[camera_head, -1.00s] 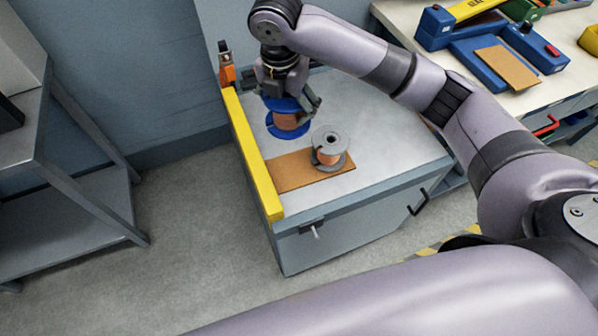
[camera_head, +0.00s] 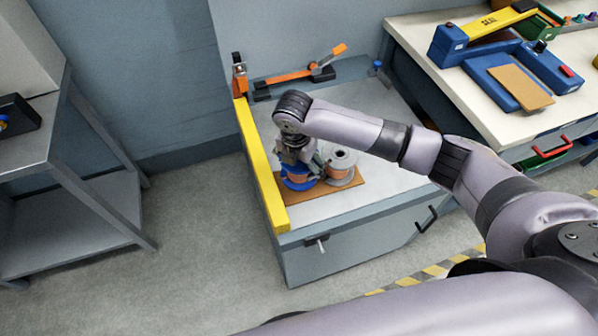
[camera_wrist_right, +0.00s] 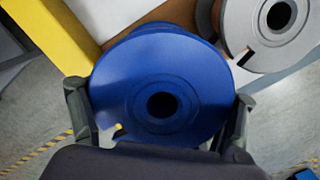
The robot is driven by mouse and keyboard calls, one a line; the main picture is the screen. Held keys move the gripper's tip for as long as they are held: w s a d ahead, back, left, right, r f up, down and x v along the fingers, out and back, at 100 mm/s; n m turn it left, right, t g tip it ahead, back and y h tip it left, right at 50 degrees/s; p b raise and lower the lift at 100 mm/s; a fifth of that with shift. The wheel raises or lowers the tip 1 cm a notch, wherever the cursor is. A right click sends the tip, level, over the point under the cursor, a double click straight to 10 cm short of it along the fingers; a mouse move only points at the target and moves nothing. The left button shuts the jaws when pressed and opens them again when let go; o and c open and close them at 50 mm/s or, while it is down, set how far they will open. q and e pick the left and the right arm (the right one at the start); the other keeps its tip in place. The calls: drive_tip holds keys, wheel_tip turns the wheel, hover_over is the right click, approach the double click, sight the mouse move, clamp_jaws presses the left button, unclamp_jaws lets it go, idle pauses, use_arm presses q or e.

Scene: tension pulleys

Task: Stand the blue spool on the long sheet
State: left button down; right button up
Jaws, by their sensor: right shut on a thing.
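The blue spool (camera_head: 299,183), wound with copper-coloured wire, is upright at the left part of the long brown sheet (camera_head: 345,199). In the right wrist view the blue spool's top flange (camera_wrist_right: 190,88) fills the middle, between the two fingers. My right gripper (camera_head: 300,168) is shut on the blue spool from above. The spool appears at or just above the sheet; its underside contact is hidden. A grey spool (camera_head: 341,160) with copper-coloured wire stands on the sheet just to the right, and its flange (camera_wrist_right: 268,28) is close beside the blue one. My left gripper is not in view.
A yellow rail (camera_head: 262,165) runs along the bench's left edge, close to the blue spool. An orange-handled clamp tool (camera_head: 297,76) lies at the back of the grey bench top (camera_head: 395,180). A white table (camera_head: 455,95) with blue fixtures is at right.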

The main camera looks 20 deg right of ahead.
drive_tip(key=shift+f, duration=1.75)
drive_tip(key=o, duration=2.1)
drive_tip(key=shift+f, duration=0.15)
drive_tip(key=shift+c, duration=0.2)
drive_tip(key=r, duration=0.8)
drive_tip(key=s+a+r, duration=0.1)
drive_tip(key=r, duration=0.3)
drive_tip(key=shift+s+r, duration=0.1)
